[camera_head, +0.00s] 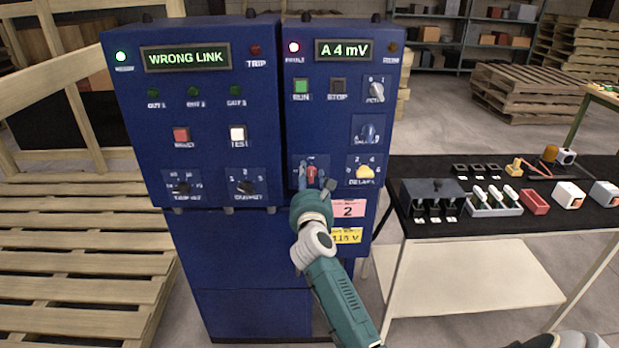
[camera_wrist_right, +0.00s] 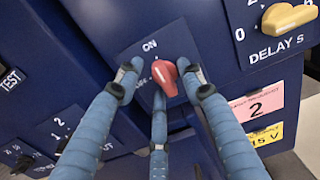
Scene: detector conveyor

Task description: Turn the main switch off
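The main switch is a red rotary knob (camera_head: 311,173) low on the right-hand blue cabinet (camera_head: 300,120), on a plate lettered ON at its top. In the right wrist view the red knob (camera_wrist_right: 166,77) looks tilted, and a second label at its left is partly covered. My right gripper (camera_head: 314,183) is at the knob. In the wrist view its blue fingers (camera_wrist_right: 160,85) are spread, one on each side and one below. The right finger is close to the knob; I cannot tell if it touches. A gap shows at the left finger. My left gripper is not in view.
A yellow DELAY knob (camera_head: 365,172) sits right of the switch, and a blue knob (camera_head: 369,133) is above it. A black-topped table (camera_head: 440,170) with small parts stands right. Wooden pallets (camera_head: 80,250) lie left.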

